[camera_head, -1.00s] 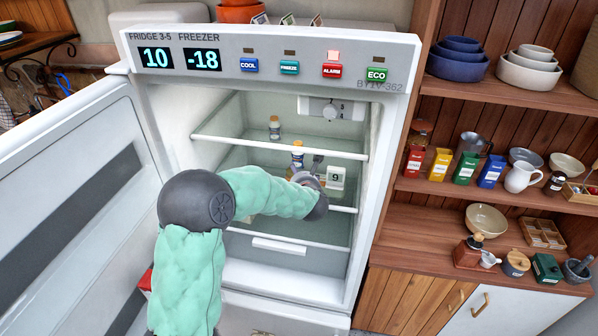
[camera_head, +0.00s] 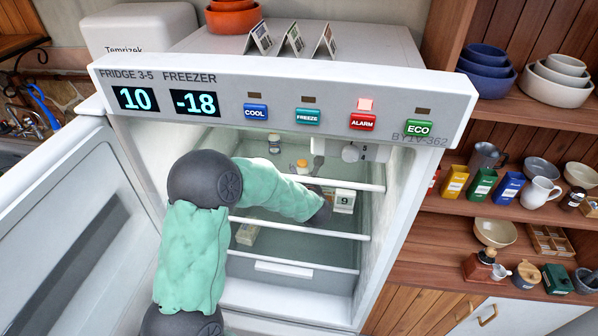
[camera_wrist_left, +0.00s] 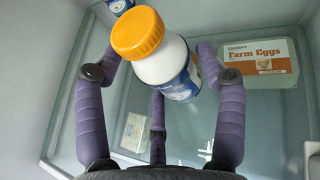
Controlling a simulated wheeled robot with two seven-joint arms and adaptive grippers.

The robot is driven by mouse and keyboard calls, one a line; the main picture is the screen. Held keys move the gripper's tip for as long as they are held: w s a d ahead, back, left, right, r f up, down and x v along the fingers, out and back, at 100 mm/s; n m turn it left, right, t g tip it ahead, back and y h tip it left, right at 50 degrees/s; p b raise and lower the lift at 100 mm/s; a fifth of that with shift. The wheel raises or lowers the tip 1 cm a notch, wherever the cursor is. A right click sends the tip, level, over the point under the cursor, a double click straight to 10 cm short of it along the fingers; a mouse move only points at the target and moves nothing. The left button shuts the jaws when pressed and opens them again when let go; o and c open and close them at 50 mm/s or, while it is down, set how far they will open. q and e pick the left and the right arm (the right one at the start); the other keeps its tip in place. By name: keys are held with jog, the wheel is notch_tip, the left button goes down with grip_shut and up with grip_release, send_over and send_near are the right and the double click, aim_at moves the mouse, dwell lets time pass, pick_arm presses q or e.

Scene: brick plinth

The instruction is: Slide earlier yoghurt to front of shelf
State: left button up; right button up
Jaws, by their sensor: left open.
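A white bottle with an orange cap and blue label (camera_wrist_left: 165,55), likely a yoghurt, stands on the fridge's middle shelf; its label is not readable. In the head view its orange cap (camera_head: 302,164) shows behind my forearm. My left gripper (camera_wrist_left: 157,75) is open, with purple fingers on either side of the bottle and one below it in the picture; contact is unclear. In the head view my left gripper (camera_head: 318,168) is mostly hidden by the arm. A similar bottle (camera_wrist_left: 121,5) is partly cut off at the top. My right gripper is not in view.
A Farm Eggs box (camera_wrist_left: 262,62) lies right of the bottle. A card reading 9 (camera_head: 344,201) stands on the shelf at right. Another bottle (camera_head: 274,143) stands on the upper shelf. A pale packet (camera_head: 247,233) lies lower. The fridge door (camera_head: 75,230) is open left.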

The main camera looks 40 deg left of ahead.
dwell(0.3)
pick_arm(q)
jog(key=c, duration=1)
